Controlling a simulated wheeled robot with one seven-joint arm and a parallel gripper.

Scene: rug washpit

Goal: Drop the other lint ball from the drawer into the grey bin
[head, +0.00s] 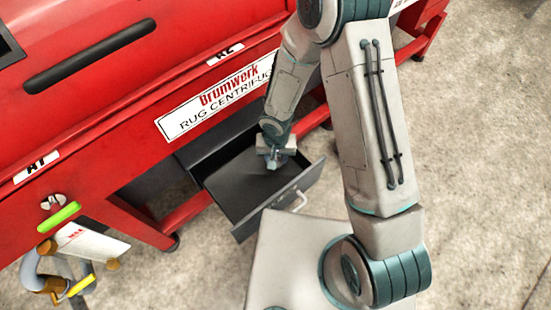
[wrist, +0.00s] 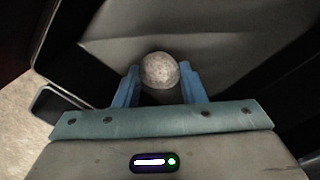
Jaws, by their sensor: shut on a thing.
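The lint ball (wrist: 160,70) is a round, speckled grey-beige ball in the wrist view, between the tips of my gripper's two blue fingers. My gripper (wrist: 158,84) is shut on it. In the head view my gripper (head: 275,160) reaches down into the open drawer (head: 313,178), and the ball cannot be made out there. The drawer is dark grey with a pale handle, pulled out from under the red machine. No grey bin can be made out in either view.
The red rug centrifuge (head: 130,95) stands along the left and back, above the drawer. Keys or tools with a white tag (head: 92,243) hang at its lower left. Bare concrete floor (head: 480,170) lies to the right.

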